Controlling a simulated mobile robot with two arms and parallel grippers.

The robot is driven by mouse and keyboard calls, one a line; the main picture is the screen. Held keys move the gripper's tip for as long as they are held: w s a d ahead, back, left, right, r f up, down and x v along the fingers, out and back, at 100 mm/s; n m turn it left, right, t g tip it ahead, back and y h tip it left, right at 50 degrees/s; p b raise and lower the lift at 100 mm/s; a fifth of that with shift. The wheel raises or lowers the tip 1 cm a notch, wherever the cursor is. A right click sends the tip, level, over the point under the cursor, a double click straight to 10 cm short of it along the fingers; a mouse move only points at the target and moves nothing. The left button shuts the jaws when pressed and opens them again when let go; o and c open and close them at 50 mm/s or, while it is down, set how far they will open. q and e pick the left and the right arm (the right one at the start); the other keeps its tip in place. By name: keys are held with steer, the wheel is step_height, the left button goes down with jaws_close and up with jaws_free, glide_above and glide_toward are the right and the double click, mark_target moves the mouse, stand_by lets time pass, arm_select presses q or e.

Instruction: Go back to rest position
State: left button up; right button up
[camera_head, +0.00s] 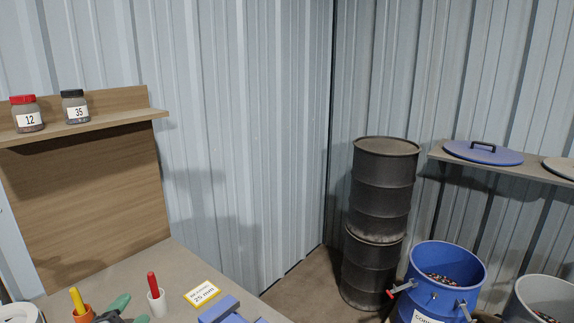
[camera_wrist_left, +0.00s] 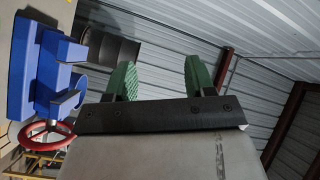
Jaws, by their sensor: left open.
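My left gripper (camera_head: 129,308) shows at the bottom edge of the head view, low over the left side of the workbench, with its green fingers apart. In the left wrist view the two green fingers of this gripper (camera_wrist_left: 161,72) stand wide apart with nothing between them. Most of the left arm is hidden below the frame. My right gripper is not in view.
Near the left gripper on the workbench (camera_head: 150,262) are a red-handled tool in a white cup (camera_head: 157,302), a yellow-handled tool (camera_head: 77,300), a label (camera_head: 202,295) and a blue device (camera_head: 228,311). Dark drums (camera_head: 383,190) and a blue bin (camera_head: 446,262) stand right.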

arm_select(q)
steer(key=s+d+f+n+g, duration=0.4)
steer(key=s+f+g, duration=0.1)
steer(key=s, duration=0.5)
steer(key=s+d+f+n+g, duration=0.4)
steer(key=s+f+g, duration=0.1)
steer(key=s, duration=0.4)
steer(key=s+d+f+n+g, duration=0.3)
steer(key=s+f+g, duration=0.15)
steer(key=s, duration=0.55)
step_height(320, 180, down, 33)
steer(key=g+b, duration=0.1)
steer(key=b, duration=0.7)
steer(key=s+a+f+b, duration=0.1)
steer(key=s+f+b, duration=0.2)
steer(key=s+f, duration=0.5)
steer(key=s+a+f+g+b, duration=0.1)
steer(key=s+f+b, duration=0.2)
steer(key=s+f, duration=0.5)
step_height(320, 180, down, 7)
steer(key=shift+s+a+f+y, duration=0.1)
steer(key=shift+s+a+y, duration=0.2)
steer(key=shift+a, duration=0.05)
